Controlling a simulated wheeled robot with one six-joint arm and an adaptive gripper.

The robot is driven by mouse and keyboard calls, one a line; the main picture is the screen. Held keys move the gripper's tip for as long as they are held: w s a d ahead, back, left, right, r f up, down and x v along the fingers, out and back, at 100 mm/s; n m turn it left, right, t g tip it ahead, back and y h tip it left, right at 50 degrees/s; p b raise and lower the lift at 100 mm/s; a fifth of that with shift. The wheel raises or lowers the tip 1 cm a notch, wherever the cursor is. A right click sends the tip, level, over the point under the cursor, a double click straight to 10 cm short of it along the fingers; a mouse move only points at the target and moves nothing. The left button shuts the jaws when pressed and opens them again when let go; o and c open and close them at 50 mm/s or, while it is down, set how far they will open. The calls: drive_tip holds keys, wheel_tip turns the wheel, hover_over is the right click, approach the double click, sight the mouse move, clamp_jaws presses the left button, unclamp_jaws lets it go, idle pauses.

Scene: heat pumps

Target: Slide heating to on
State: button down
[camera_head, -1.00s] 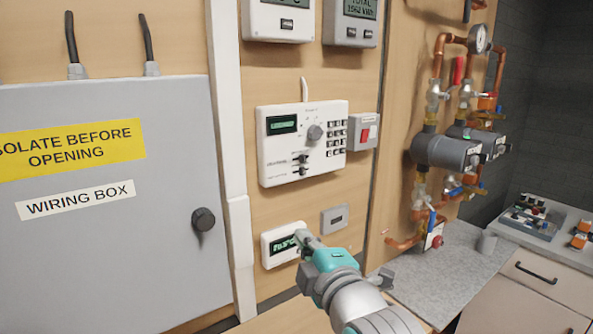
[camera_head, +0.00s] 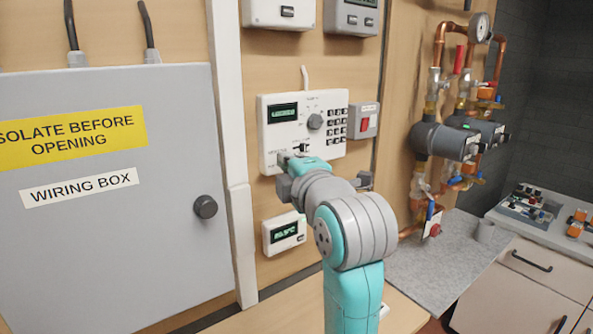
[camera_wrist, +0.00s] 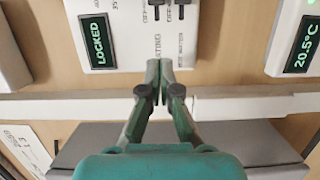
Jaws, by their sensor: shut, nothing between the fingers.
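The white controller (camera_head: 272,139) is on the wooden wall, with a green display (camera_head: 283,113), a round dial (camera_head: 315,121) and a keypad (camera_head: 337,124). In the wrist view its display (camera_wrist: 97,41) reads LOCKED. Two dark slide switches (camera_wrist: 168,4) show at the top edge there, with lettering ending in "ATING" below them. My gripper (camera_wrist: 159,64) is shut and empty, its fingertips at the controller's lower edge, below the switches in the wrist view; contact cannot be told. In the head view my gripper (camera_head: 287,162) covers the lower part of the controller and hides part of the switches.
A small thermostat (camera_head: 284,233) is below the controller; its display reads about 20.5°C in the wrist view (camera_wrist: 306,45). A red-switch box (camera_head: 364,121) is right of the controller. The grey wiring box (camera_head: 110,240) stands left, pipes and pumps (camera_head: 445,141) right.

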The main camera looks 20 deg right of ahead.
sight(306, 149)
drive_tip(key=w, duration=0.1)
drive_tip(key=w+d, duration=0.2)
drive_tip(key=shift+w+d, duration=0.25)
drive_tip(key=shift+w, duration=0.1)
drive_tip(key=shift+w+d, duration=0.2)
drive_tip(key=shift+d, duration=0.35)
drive_tip(key=shift+w+d, duration=0.2)
drive_tip(key=shift+d, duration=0.35)
drive_tip(key=shift+w+d, duration=0.15)
drive_tip(key=shift+d, duration=0.4)
